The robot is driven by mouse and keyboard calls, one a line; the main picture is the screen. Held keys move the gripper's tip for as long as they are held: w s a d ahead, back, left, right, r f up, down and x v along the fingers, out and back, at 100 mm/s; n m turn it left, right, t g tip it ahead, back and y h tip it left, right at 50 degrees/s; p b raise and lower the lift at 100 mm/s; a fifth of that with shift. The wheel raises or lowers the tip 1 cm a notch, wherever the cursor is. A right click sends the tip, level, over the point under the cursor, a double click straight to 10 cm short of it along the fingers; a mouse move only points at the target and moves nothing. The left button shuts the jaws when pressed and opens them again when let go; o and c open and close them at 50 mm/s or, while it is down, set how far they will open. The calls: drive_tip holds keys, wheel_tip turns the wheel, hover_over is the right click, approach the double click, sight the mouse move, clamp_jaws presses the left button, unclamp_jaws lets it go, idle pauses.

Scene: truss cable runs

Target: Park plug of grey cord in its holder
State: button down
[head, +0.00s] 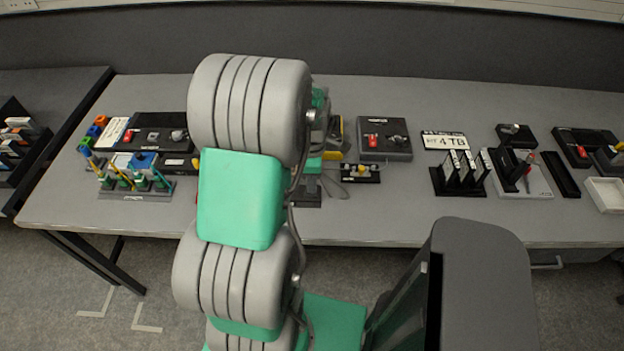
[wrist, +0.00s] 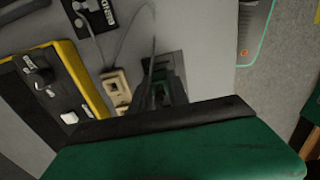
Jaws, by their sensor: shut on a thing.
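My gripper (wrist: 160,88) shows in the wrist view as dark fingers beyond the green and black hand. It is shut on the plug of the grey cord, which is largely hidden between the fingers. The thin grey cord (wrist: 121,40) curves over the bench left of the fingers in the wrist view. A small black block with white lettering (wrist: 98,14) lies near the cord at the top; I cannot tell whether it is the holder. In the head view my arm hides the gripper and plug.
A yellow-edged black panel with knobs (wrist: 45,88) is left of the fingers in the wrist view, and a beige piece (wrist: 116,84) lies between. In the head view, a black box (head: 384,139) and a small black rack with yellow parts (head: 361,173) stand right of my arm.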

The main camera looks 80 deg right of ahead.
drive_tip(key=shift+f, duration=0.5)
idle(1.2)
drive_tip(key=c, duration=1.2)
unclamp_jaws()
drive_tip(key=shift+r, duration=0.1)
drive_tip(key=shift+r+p, duration=1.6)
drive_tip(key=shift+r, duration=0.85)
wheel_tip(320, 180, up, 4)
drive_tip(key=p, duration=0.3)
drive_tip(key=shift+r, duration=0.1)
